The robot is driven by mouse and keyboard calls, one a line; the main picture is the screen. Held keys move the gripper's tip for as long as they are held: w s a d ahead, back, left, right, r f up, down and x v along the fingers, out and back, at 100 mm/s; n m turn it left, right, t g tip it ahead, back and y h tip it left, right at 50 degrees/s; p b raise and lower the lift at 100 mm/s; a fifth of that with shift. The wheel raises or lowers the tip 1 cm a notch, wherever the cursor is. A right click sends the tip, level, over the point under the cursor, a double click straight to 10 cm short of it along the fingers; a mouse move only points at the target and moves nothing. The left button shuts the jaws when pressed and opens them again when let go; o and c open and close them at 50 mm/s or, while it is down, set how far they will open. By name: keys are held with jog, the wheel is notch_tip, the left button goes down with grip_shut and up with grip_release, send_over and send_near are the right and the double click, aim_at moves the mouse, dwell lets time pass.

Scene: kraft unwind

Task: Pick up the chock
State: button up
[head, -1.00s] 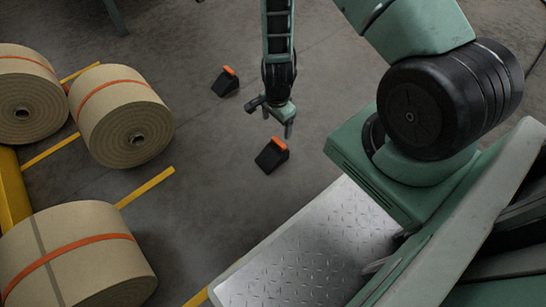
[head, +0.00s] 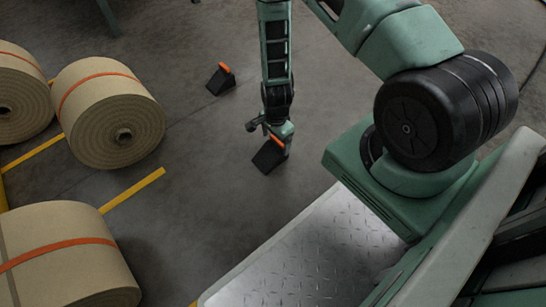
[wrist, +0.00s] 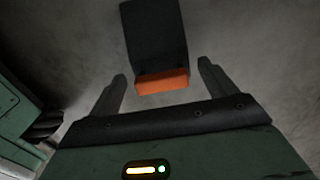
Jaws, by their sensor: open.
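A black wedge-shaped chock (head: 266,158) with an orange top edge lies on the concrete floor near the middle of the head view. My gripper (head: 278,142) points down at the orange end of this chock and partly covers it. In the wrist view the dark body of the chock (wrist: 155,38) extends away, and its orange end lies between the two spread fingers of my open gripper (wrist: 162,72). A gap shows on each side of the orange part. A second similar chock (head: 221,79) lies apart, farther back to the left.
My metal deck lies at the lower right. The floor around the chocks is clear.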

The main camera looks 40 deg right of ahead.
jog(key=shift+f, duration=0.6)
jog(key=shift+r, duration=0.1)
jog(key=c, duration=1.2)
jog(key=shift+o, duration=0.2)
